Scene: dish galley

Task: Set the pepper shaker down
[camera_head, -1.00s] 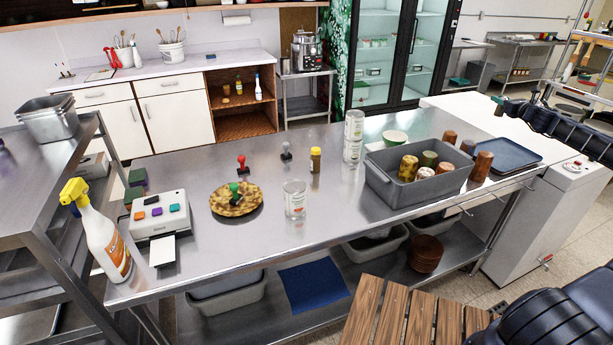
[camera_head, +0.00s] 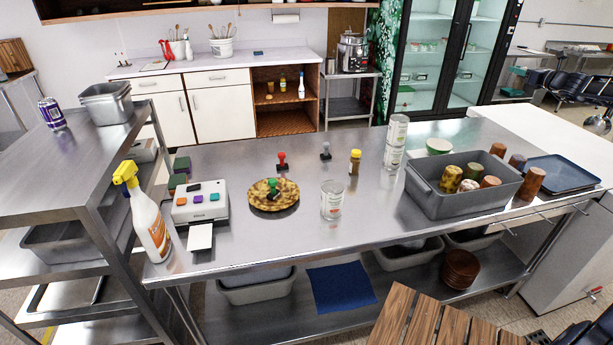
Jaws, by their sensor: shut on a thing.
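I cannot make out a pepper shaker for certain. Dark links of my arm show at the right edge, beyond the table's right end. My gripper's fingers, and anything they hold, are not visible.
A grey tub (camera_head: 440,208) with several cups stands on the table's right, near a blue tray (camera_head: 563,176). The table's front middle is clear.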

